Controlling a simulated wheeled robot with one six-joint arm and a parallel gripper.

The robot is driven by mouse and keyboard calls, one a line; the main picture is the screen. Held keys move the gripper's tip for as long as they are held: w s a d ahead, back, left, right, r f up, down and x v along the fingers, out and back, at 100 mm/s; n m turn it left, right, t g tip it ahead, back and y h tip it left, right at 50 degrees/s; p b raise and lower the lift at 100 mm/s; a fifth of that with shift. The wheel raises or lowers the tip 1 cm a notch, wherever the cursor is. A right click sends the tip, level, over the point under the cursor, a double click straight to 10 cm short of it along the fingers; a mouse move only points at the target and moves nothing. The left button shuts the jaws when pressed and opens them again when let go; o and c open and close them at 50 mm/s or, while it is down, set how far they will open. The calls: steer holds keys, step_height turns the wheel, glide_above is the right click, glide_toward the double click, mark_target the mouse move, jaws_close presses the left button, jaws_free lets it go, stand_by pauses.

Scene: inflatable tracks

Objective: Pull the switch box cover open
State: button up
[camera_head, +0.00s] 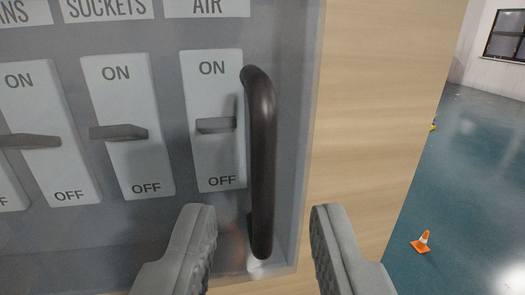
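The switch box cover (286,120) is a clear panel on the left side of the head camera view. Behind it show several white switch plates marked ON and OFF, under labels such as SOCKETS and AIR. A dark vertical bar handle (262,160) is fixed near the cover's right edge. My gripper (262,215) is open, with one grey finger to the left of the handle's lower end and one to the right. Gaps show on both sides of the handle, so the fingers appear apart from it. How deep the fingers reach is hard to tell. The cover looks shut.
A light wooden panel (370,110) surrounds the box on its right. A white wall with a window (505,35) is far back.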

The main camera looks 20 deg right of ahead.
steer(key=shift+x, duration=1.5)
jaws_close()
